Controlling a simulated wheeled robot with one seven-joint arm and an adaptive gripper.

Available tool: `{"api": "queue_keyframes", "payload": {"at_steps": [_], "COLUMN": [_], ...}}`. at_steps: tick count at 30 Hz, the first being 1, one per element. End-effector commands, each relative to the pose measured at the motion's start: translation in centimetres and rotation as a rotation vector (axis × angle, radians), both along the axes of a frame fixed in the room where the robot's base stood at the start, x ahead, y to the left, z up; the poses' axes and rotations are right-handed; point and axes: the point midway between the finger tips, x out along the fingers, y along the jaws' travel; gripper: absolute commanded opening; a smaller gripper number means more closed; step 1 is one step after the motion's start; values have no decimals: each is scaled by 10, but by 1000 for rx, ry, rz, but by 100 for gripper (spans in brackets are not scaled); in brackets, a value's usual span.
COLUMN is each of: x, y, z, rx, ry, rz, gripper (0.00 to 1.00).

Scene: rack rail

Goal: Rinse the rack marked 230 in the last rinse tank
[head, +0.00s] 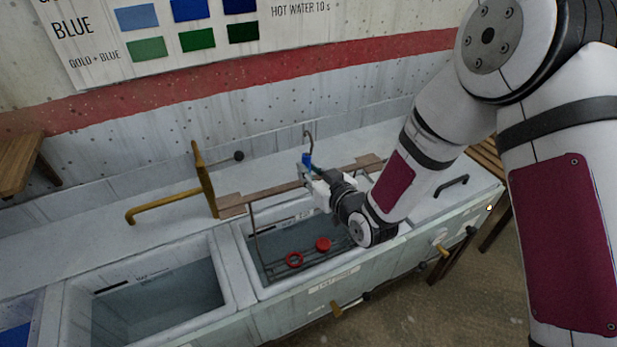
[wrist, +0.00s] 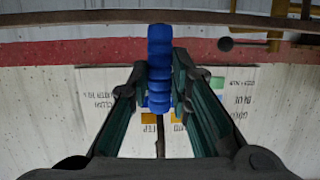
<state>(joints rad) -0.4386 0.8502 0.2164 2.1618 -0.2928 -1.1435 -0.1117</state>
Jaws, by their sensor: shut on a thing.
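My gripper (head: 314,184) is shut on the blue ribbed handle (head: 306,160) of a rack, below its dark hook. In the wrist view the blue handle (wrist: 159,62) stands between the two fingers (wrist: 160,98). The rack's thin metal frame (head: 255,236) reaches down into the right-hand tank (head: 240,262), whose front label seems to read last rinse. I cannot read a 230 mark. My arm hides the tank's right end.
A brown rail (head: 275,191) runs behind and above the tank. A yellow-brown pipe (head: 163,205) with an upright stands left of it. Another tank (head: 150,300) with water lies left. Valve handles (head: 336,309) stick out in front. A wall chart (head: 170,25) hangs behind.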

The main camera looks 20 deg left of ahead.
Motion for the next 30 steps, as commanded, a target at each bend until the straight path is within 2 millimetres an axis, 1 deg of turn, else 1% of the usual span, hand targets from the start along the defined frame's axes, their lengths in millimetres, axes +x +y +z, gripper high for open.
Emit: {"api": "queue_keyframes", "payload": {"at_steps": [1, 3, 30], "x": [-1, -1, -7], "y": [0, -1, -10], "z": [11, 19, 126], "rx": [4, 3, 3], "ry": [-5, -6, -6], "rz": [-2, -1, -1], "gripper": [0, 0, 0]}}
